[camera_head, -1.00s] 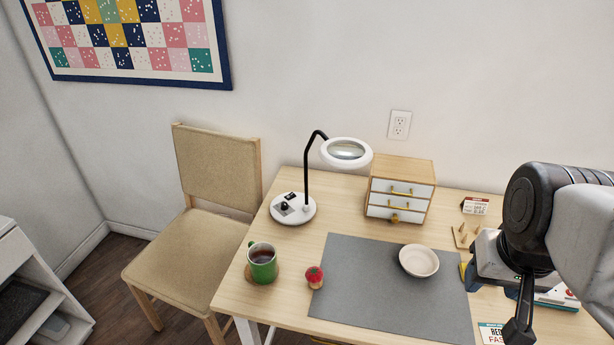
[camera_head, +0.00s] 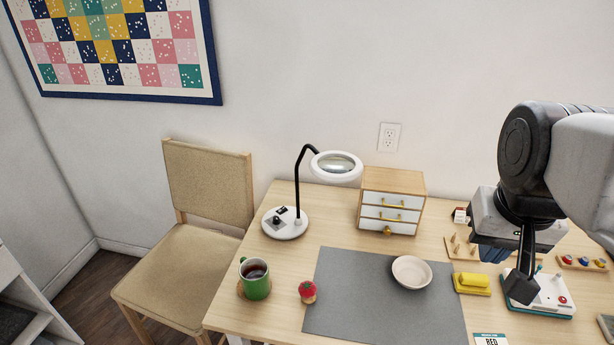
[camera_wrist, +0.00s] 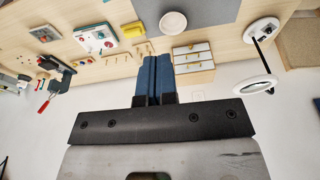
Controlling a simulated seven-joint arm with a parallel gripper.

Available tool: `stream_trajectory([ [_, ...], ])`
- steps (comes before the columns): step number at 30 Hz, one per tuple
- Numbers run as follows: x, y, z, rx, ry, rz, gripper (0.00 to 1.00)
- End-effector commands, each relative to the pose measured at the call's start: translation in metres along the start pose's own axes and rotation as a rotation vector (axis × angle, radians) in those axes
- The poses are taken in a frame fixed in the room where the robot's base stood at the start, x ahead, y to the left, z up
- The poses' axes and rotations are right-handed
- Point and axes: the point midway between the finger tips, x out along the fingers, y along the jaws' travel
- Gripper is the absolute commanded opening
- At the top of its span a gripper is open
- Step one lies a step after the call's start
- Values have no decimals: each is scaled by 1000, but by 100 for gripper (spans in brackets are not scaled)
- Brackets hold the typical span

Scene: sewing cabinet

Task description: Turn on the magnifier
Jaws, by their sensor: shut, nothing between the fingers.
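The magnifier is a lamp with a round white base (camera_head: 285,223), a black bent stem and a white ring lens (camera_head: 337,165). It stands at the back left of the table, left of the small drawer cabinet. Dark controls sit on a grey panel on its base; whether it is on cannot be told. In the wrist view the magnifier's lens ring (camera_wrist: 255,85) and base (camera_wrist: 262,31) show at the right. My gripper (camera_wrist: 153,62) is shut and empty, its blue fingers together. In the head view it is at the right, over the table, well apart from the magnifier.
A drawer cabinet (camera_head: 391,199) stands between my gripper and the magnifier. A yellow item (camera_head: 472,283) and a white device (camera_head: 550,297) are at right.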

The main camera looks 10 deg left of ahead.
Motion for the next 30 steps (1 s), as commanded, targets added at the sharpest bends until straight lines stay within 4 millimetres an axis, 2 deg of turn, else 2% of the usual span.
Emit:
stream_trajectory([
  [17, -19, -47, -112, 107, -27, 12, 0],
  [30, -20, -100, -195, 193, -41, 28, 0],
])
